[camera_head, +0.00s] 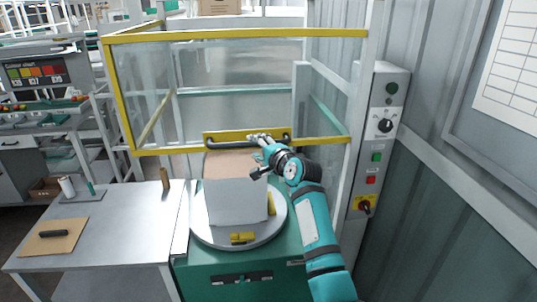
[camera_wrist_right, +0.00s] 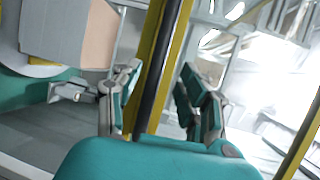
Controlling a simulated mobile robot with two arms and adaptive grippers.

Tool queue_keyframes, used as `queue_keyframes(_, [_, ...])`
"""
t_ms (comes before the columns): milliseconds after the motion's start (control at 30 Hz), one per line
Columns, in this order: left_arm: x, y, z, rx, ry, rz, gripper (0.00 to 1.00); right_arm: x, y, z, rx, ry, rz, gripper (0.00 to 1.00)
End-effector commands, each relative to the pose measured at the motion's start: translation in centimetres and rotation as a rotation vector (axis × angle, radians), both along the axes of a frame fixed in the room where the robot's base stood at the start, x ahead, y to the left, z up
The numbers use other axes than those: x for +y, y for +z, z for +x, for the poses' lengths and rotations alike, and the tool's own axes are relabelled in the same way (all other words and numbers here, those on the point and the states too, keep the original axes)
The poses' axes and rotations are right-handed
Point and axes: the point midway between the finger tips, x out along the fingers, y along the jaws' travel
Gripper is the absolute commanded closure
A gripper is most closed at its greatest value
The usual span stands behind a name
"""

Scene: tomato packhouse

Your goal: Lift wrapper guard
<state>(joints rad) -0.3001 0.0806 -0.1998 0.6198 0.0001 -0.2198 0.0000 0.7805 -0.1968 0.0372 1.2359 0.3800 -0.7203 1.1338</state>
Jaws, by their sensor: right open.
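The wrapper guard (camera_head: 230,36) is a clear panel in a yellow frame. Its lower yellow bar hangs just above the wrapped stack on the turntable. A black handle (camera_head: 226,143) runs along a yellow plate on that lower bar. My right gripper (camera_head: 256,154) is at the right half of the handle, its fingers spread. In the right wrist view the black handle (camera_wrist_right: 154,75) passes between the open fingers of the right gripper (camera_wrist_right: 160,70), with a gap on the right side. My left gripper is not in view.
A box with a grey front (camera_head: 236,203) stands on the round turntable (camera_head: 210,236) below the guard. A control post (camera_head: 378,140) with buttons and knobs stands close to the right of my arm. A metal table (camera_head: 120,235) is at the left.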

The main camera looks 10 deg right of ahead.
Motion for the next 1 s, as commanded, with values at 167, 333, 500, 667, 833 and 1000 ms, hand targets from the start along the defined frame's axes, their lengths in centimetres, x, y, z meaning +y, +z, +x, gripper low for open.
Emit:
queue_keyframes(167, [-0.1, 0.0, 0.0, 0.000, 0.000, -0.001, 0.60, -1.2, 0.5, -2.8, -0.001, 0.000, 0.002, 0.58])
queue_keyframes(333, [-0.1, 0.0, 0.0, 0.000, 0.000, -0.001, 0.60, -2.1, 1.0, -4.9, -0.002, -0.001, 0.001, 0.58])
queue_keyframes(500, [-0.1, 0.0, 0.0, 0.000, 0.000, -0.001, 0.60, -2.5, 1.2, -5.9, -0.001, 0.000, 0.000, 0.58])
queue_keyframes(667, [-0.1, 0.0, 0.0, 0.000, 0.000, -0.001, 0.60, -2.6, 1.2, -6.1, 0.001, 0.000, 0.000, 0.58])
queue_keyframes(833, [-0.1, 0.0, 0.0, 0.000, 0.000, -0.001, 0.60, -2.6, 1.2, -6.1, 0.001, 0.000, 0.000, 0.58])
queue_keyframes(1000, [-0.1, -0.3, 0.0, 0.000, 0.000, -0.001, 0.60, -2.7, -1.9, -6.0, 0.026, -0.002, -0.042, 0.58])
